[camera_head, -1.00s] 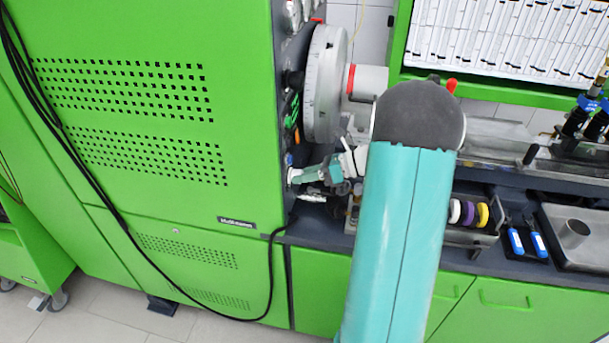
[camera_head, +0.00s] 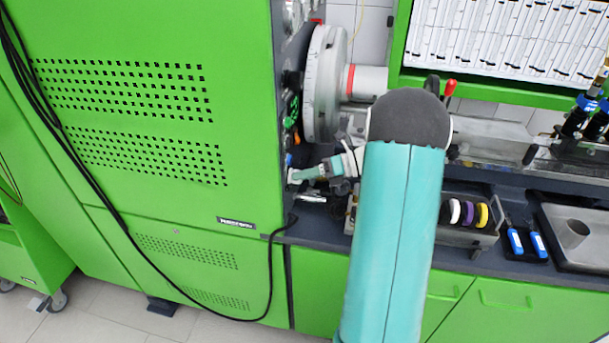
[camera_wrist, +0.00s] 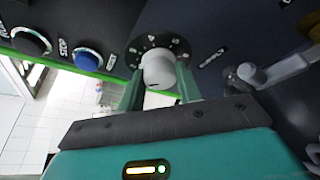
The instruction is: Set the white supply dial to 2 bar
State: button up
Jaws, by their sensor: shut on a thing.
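The white supply dial (camera_wrist: 158,70) is a round white knob on a dark scale plate (camera_wrist: 179,46) with small pale marks, in the upper middle of the wrist view. My gripper (camera_wrist: 158,80) is shut on it, with one green finger on each side. The marks are too small to read surely, so I cannot tell the dial's setting. In the head view my gripper (camera_head: 298,176) is at the dark side face of the green cabinet, and the dial there is hidden or too small to make out.
Left of the dial, the wrist view shows a blue button (camera_wrist: 88,59) and a black button (camera_wrist: 31,41). A grey lever (camera_wrist: 285,69) sits close on the right. In the head view, the green cabinet (camera_head: 130,200) stands left and a large grey disc (camera_head: 322,85) is above my gripper.

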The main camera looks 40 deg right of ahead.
jog(key=o, duration=1)
jog(key=v, duration=1.4)
